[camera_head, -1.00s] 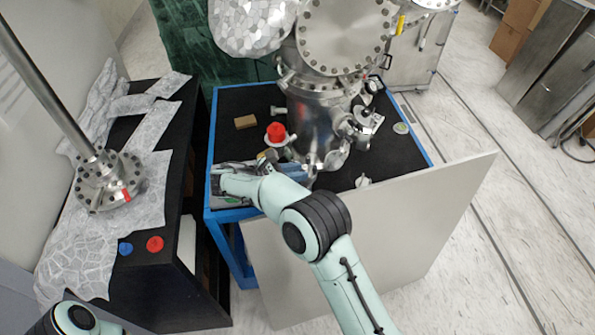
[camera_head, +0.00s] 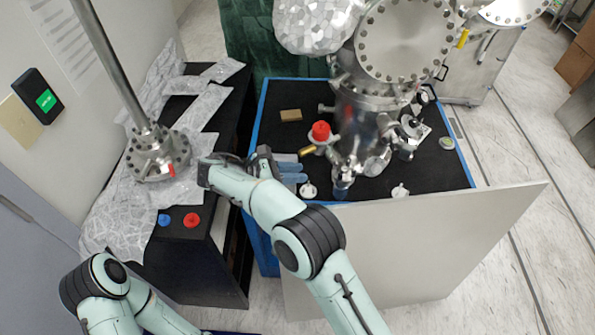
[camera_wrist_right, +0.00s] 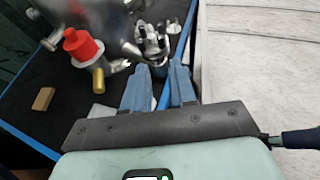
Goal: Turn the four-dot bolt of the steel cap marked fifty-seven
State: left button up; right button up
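A large round steel cap (camera_head: 405,38) with a ring of bolts faces me on the steel chamber. Another bolted steel flange (camera_head: 158,158) with a long rod and a red tag stands on the left bench. I cannot read a fifty-seven or any dot marks on either one. My right gripper (camera_head: 300,172) is over the near left corner of the blue-edged table, low and left of the chamber. In the right wrist view its two blue fingers (camera_wrist_right: 160,66) are apart with nothing between them. My left arm shows at the lower left of the head view, but its gripper is out of frame.
A red knob (camera_head: 320,131) and a brass piece (camera_head: 307,151) sit beside the chamber's (camera_head: 362,125) base. A tan block (camera_head: 291,115) lies behind them. A pale panel (camera_head: 430,245) stands at the table's front.

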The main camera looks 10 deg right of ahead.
jog(key=n+t+y+b, duration=0.8)
jog(key=n+t+b, duration=0.3)
jog(key=n+b, duration=0.1)
send_near(341, 174)
pick_arm(q)
notch_tip(341, 174, down, 13)
jog(key=s+b, duration=0.1)
jog(key=shift+s+f+b, duration=0.2)
jog(key=shift+s+b, duration=0.1)
jog(key=shift+b, duration=0.1)
pick_arm(e)
jog(key=x, duration=0.9)
jog(key=shift+c, duration=0.2)
grip_shut()
